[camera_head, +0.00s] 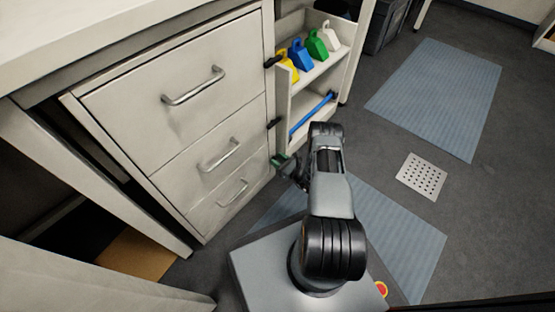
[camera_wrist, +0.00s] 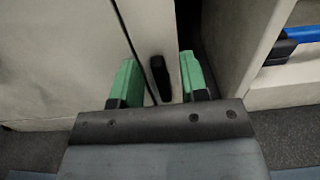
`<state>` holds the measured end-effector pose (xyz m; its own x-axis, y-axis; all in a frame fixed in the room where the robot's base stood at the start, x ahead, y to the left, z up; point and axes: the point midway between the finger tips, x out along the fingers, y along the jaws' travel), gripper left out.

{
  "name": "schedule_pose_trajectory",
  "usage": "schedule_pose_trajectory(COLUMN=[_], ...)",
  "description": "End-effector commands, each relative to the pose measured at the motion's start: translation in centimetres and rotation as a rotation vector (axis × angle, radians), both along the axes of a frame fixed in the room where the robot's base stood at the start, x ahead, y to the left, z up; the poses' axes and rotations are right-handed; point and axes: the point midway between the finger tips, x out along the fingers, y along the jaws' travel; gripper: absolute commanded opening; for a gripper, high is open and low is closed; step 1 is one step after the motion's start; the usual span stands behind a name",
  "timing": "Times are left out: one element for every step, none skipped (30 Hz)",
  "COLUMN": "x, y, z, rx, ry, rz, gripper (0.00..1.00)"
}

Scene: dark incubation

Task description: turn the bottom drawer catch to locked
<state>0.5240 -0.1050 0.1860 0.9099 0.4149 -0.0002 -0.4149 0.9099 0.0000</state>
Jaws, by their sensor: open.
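The bottom drawer (camera_head: 225,200) is the lowest of three in a pale cabinet and looks closed. In the wrist view a small black catch (camera_wrist: 160,78) sits on the narrow strip just right of the drawer-front edge. It is upright, with a slight tilt. My gripper (camera_wrist: 159,74) has its green fingertips spread on either side of the catch, with a visible gap on both sides. In the head view my gripper (camera_head: 281,161) is low at the cabinet's right edge. The bottom catch cannot be made out there.
Two black catches, the upper (camera_head: 272,62) and middle (camera_head: 273,123), show on the cabinet's right edge. Right of it, an open shelf unit (camera_head: 345,62) holds several coloured handled blocks and a blue bar (camera_head: 312,115). Blue mats (camera_head: 440,92) and a perforated plate (camera_head: 422,177) lie on open floor.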

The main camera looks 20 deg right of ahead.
Motion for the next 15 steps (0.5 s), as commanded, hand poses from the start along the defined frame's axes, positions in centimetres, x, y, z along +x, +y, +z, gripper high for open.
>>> schedule_pose_trajectory(x=[0.02, 0.03, 0.03, 0.03, 0.04, 0.04, 0.04, 0.03, 0.03, 0.02, 0.02, 0.02, 0.0, 0.0, 0.0], y=[0.11, 0.16, 0.19, 0.21, 0.23, 0.24, 0.24, 0.22, 0.21, 0.2, 0.17, 0.15, 0.13, 0.11, 0.1], z=[0.0, 0.0, 0.0, 0.0, 0.0, 0.0, 0.0, 0.0, 0.0, 0.0, 0.0, 0.0, 0.0, 0.0, 0.0], rx=[0.0, 0.0, 0.0, 0.0, 0.0, 0.0, 0.0, 0.0, 0.0, 0.0, 0.0, 0.0, 0.0, 0.0, 0.0], ry=[0.0, 0.0, 0.0, 0.0, 0.0, 0.0, 0.0, 0.0, 0.0, 0.0, 0.0, 0.0, 0.0, 0.0, 0.0], rz=[0.002, 0.003, 0.004, 0.004, 0.004, 0.005, 0.005, 0.005, 0.004, 0.004, 0.004, 0.003, 0.003, 0.003, 0.002], gripper=[0.4, 0.4, 0.4, 0.4, 0.4, 0.37, 0.34, 0.31, 0.27, 0.24, 0.21, 0.17, 0.15, 0.12, 0.08])
